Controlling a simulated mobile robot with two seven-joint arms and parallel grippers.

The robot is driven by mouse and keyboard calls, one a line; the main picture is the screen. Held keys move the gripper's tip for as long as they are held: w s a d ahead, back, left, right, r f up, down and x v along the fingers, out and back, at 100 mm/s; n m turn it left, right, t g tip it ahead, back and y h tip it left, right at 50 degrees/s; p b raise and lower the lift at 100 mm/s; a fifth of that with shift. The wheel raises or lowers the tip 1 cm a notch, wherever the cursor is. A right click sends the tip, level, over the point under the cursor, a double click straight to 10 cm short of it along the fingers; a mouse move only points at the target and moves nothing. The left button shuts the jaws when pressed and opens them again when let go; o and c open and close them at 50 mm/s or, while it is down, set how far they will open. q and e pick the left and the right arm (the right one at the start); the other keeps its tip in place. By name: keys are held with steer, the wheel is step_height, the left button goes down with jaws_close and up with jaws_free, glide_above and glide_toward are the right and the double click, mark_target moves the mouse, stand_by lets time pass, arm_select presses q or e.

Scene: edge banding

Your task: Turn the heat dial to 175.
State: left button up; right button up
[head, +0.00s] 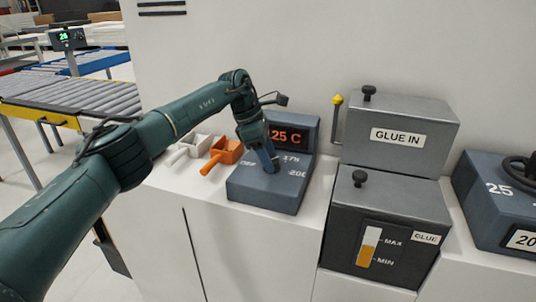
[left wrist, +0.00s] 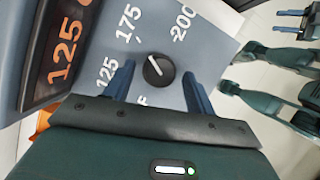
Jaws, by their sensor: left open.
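The heat unit (head: 262,197) is a blue-grey box with a sloped face and an orange display (head: 290,136). In the left wrist view, the display (left wrist: 65,52) reads 125. The heat dial (left wrist: 158,70) is a round black knob with a white pointer line, among the marks 125, 175 and 200 and a partly hidden OFF. Which mark the line meets is hard to tell. My left gripper (left wrist: 160,86) is open, with one blue finger on each side of the dial; contact cannot be told. In the head view, my left gripper (head: 268,163) covers the dial.
An orange scoop (head: 222,155) and a white one (head: 190,148) lie left of the unit. A grey GLUE IN box (head: 400,120) with a yellow-tipped lever stands to the right, above a glue tank (head: 385,215). Farther right is another blue-grey unit (head: 490,205). A wall stands behind.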

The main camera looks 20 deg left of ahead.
arm_select(q)
steer(key=v, duration=1.3)
steer(key=shift+b, duration=0.4)
